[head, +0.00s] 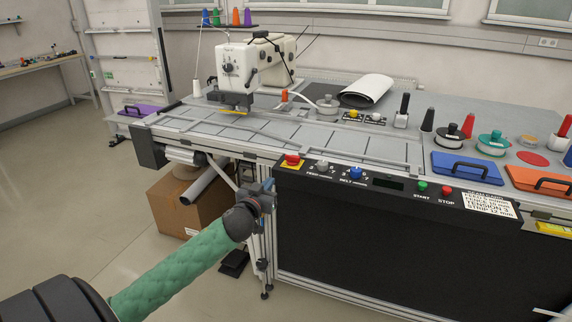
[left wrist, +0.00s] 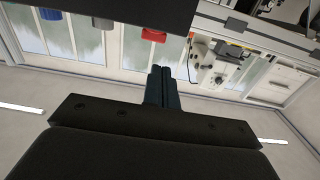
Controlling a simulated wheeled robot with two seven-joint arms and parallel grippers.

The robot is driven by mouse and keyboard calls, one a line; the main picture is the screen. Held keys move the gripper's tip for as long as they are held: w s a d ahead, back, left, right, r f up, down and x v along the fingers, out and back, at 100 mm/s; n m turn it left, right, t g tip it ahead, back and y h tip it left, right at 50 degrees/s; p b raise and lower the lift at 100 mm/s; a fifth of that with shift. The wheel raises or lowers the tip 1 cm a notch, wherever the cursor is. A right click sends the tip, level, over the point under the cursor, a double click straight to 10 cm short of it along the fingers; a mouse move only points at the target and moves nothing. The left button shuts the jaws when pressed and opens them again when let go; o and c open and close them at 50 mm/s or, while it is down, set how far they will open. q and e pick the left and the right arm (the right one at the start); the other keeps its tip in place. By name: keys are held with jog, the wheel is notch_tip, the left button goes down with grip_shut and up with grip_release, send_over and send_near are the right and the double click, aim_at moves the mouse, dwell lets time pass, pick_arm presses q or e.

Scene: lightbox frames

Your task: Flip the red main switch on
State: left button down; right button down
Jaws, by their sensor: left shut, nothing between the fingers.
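The red main switch (head: 291,159) sits on a yellow plate at the left end of the black control panel in the head view. It also shows in the left wrist view (left wrist: 154,35) as a red knob at the panel's edge. My left gripper (head: 269,186) is just below and left of the switch, in front of the panel's left end. Its fingers (left wrist: 162,73) are closed together and empty, with a visible gap to the red knob in the left wrist view. My right gripper is not in view.
The panel (head: 390,183) also carries a grey knob (head: 322,167), a blue knob (head: 356,173), a green start button (head: 422,187) and a red stop button (head: 446,191). A white sewing machine (head: 240,62) stands behind. A cardboard box (head: 172,205) is under the table's left end.

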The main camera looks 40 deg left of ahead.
aim_at(288, 158)
pick_arm(q)
jog(key=shift+d, duration=0.1)
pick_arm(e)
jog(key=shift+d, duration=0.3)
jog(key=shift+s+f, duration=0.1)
